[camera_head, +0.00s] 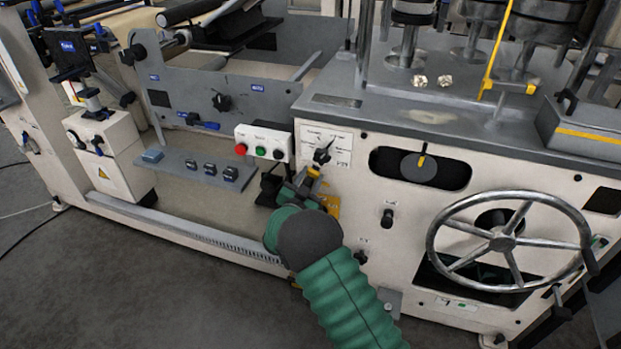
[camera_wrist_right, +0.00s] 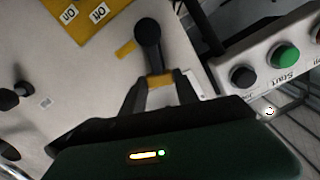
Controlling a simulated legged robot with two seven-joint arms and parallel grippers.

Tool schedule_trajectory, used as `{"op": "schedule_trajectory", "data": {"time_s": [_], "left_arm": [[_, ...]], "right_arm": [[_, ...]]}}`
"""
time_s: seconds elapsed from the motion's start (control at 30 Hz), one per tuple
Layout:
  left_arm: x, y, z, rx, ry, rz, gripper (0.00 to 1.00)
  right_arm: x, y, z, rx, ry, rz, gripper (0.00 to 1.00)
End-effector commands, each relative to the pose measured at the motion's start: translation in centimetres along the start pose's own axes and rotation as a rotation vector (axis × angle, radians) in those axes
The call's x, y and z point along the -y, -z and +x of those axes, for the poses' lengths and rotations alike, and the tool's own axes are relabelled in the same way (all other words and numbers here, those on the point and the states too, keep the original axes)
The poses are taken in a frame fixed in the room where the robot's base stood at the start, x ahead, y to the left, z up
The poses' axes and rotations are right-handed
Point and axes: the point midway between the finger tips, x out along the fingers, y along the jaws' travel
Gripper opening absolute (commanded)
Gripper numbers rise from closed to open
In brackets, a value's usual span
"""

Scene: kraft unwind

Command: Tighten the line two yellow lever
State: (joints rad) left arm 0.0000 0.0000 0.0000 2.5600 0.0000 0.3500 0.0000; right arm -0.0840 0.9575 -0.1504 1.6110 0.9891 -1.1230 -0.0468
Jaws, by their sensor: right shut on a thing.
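The lever (camera_wrist_right: 147,35) has a black round knob and a dark shaft with yellow at its lower end, and it stands against a pale machine panel with a short yellow strip (camera_wrist_right: 125,48) beside it. My right gripper (camera_wrist_right: 159,80) is shut on the lever's lower part, with the knob sticking out beyond the fingertips. In the head view, my right gripper (camera_head: 308,180) is at the left end of the machine front, just below a small dark handle (camera_head: 323,155). The green arm and wrist hide part of the panel there. My left gripper is in neither view.
A switch box (camera_head: 264,142) with red, green and black buttons is just left of the gripper; it also shows in the wrist view (camera_wrist_right: 265,65). A yellow plate with On and Off labels (camera_wrist_right: 90,14) is nearby. A large handwheel (camera_head: 503,242) is at the right.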

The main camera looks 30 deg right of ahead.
Motion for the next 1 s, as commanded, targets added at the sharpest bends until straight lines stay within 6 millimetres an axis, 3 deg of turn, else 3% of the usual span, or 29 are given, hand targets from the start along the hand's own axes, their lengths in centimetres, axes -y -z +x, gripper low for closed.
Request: {"op": "schedule_trajectory", "data": {"time_s": [0.57, 1.0], "left_arm": [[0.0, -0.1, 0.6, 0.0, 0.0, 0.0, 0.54], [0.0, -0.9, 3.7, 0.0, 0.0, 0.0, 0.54]], "right_arm": [[-0.5, -0.3, -0.1, 0.003, -0.001, 0.055, 0.0], [-2.9, -1.1, 0.0, 0.003, -0.003, 0.388, 0.0]]}}
